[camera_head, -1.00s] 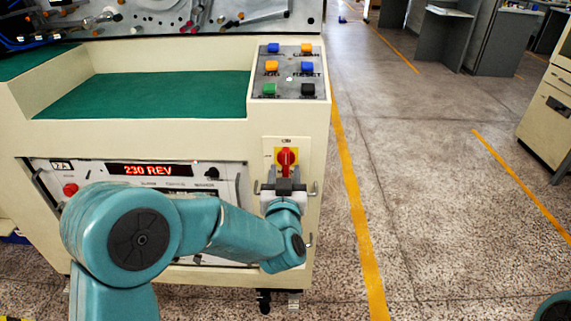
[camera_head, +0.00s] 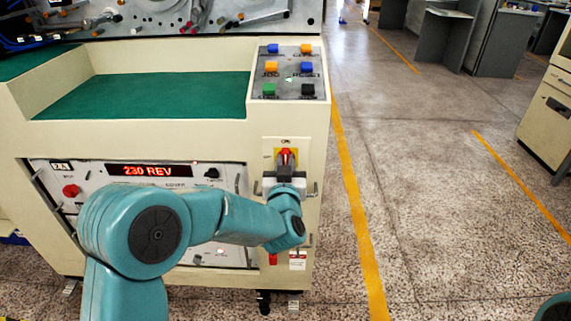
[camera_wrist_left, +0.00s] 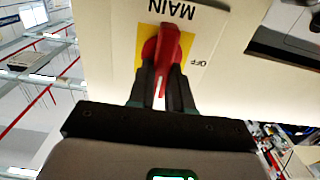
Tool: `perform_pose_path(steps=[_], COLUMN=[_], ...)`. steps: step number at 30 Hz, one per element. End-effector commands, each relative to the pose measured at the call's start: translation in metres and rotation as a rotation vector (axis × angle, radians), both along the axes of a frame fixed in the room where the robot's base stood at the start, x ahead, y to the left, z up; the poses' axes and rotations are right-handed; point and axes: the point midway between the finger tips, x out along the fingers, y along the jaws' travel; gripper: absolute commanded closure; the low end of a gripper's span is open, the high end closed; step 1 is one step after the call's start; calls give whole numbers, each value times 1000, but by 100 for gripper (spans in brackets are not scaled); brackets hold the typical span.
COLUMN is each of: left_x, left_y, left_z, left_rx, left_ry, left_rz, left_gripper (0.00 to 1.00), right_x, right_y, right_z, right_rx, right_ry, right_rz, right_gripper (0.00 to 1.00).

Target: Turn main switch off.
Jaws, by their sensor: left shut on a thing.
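The main switch (camera_head: 286,155) is a red rotary handle on a yellow plate, on the right of the cream machine's front. It also shows in the left wrist view (camera_wrist_left: 165,48), with "MAIN" and "OFF" lettering on the panel, which appears upside down. The red handle stands about upright in the head view. My left gripper (camera_head: 285,168) is at the switch. In the left wrist view its dark fingers (camera_wrist_left: 162,88) are shut on the red handle, one on each side. The handle's lower part is partly hidden by the gripper. My right gripper is not in view.
A button panel (camera_head: 287,75) with several coloured buttons lies above the switch. A red display (camera_head: 150,170) reads "230 REV" on the front panel to the left. Green matting (camera_head: 150,95) covers the recessed worktop. The floor right of the machine is clear.

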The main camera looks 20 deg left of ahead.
Motion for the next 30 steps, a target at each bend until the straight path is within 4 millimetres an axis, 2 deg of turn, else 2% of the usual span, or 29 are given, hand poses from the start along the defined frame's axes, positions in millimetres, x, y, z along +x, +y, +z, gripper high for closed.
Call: perform_pose_path(steps=[11, 30], left_x=[-1, -3], left_y=[2, 8], left_z=[-5, -9], left_rx=[-161, -736], left_ry=[-48, -215], left_rz=[0, 0], left_gripper=[100, 100], right_x=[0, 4], right_y=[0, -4], right_z=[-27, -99], right_rx=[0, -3], right_ry=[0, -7], right_rz=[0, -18], right_gripper=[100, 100])
